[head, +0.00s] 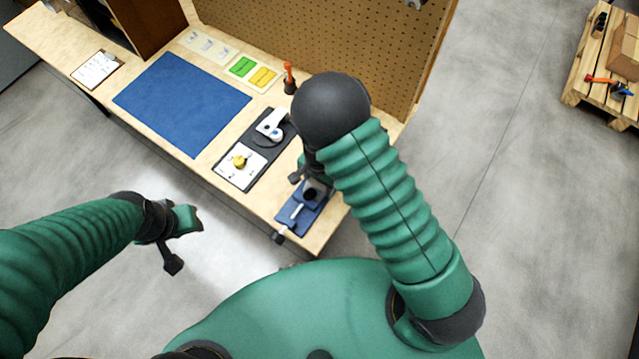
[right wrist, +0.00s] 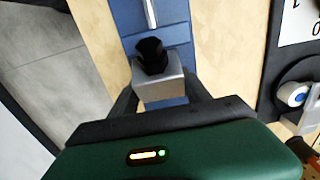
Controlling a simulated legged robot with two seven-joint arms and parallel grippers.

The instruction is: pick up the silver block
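The silver block (right wrist: 160,90) shows in the right wrist view, with a black knob-like part (right wrist: 151,57) at its top. My right gripper (right wrist: 162,92) has one dark finger on each side of the block. I cannot tell whether the fingers press on it or leave a small gap.
On the bench lie a blue mat (head: 182,100), a black tray (head: 262,162) with a white device, a white card (head: 240,166), green and yellow cards, a clipboard (head: 97,68) and an orange-handled tool (head: 289,76). A pegboard (head: 300,40) stands behind. A pallet stands far right.

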